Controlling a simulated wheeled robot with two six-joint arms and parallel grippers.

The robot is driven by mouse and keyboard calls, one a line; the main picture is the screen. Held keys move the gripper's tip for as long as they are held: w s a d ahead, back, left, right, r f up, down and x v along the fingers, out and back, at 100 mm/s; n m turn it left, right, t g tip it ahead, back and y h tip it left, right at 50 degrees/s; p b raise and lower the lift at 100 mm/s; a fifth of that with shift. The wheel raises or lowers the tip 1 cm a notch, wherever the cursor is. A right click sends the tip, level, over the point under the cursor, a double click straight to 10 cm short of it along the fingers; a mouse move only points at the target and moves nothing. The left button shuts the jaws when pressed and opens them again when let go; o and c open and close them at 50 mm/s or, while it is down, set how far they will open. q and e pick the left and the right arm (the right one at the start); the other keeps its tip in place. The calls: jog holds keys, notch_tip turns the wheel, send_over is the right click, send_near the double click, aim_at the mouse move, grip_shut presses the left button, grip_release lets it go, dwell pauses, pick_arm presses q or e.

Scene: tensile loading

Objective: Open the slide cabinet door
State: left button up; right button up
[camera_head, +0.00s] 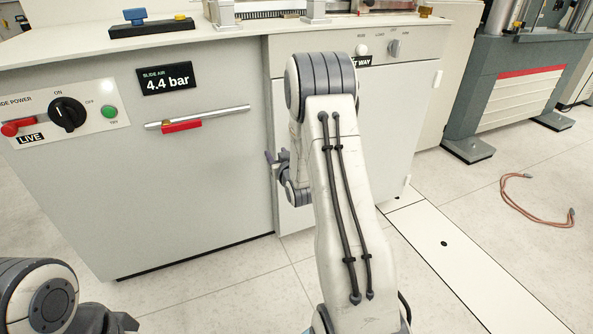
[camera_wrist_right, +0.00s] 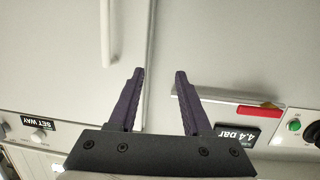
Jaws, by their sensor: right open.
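The cabinet door (camera_head: 390,110) is a light grey panel at the right of the cabinet front. It looks shut, flush with its frame, with white hinges on its right edge. In the right wrist view, which is upside down, the door (camera_wrist_right: 60,60) fills the left side and carries a white bar handle (camera_wrist_right: 107,32). My right arm hides this handle in the head view. My right gripper (camera_head: 276,159) is in front of the seam at the door's left edge. In the wrist view the gripper (camera_wrist_right: 160,73) is open and empty, its fingers apart from the handle.
A metal rail with a red block (camera_head: 181,127) sticks out left of the door, near my right gripper. A power panel (camera_head: 68,115) with a black knob is further left. A looped hose (camera_head: 538,205) lies on the floor at right.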

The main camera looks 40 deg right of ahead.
jog(key=s+d+f+m+t+h+b, duration=0.1)
jog(key=s+d+f+h+b, duration=0.15)
jog(key=d+f, duration=0.35)
pick_arm(q)
notch_tip(320, 180, down, 8)
jog(key=b, duration=0.3)
pick_arm(e)
jog(key=d+x, duration=0.1)
jog(key=x, duration=0.9)
jog(key=shift+s+d+r+m, duration=0.2)
jog(key=shift+d+r+m, duration=0.1)
jog(key=shift+d+r, duration=0.25)
jog(key=shift+a, duration=0.1)
grip_shut()
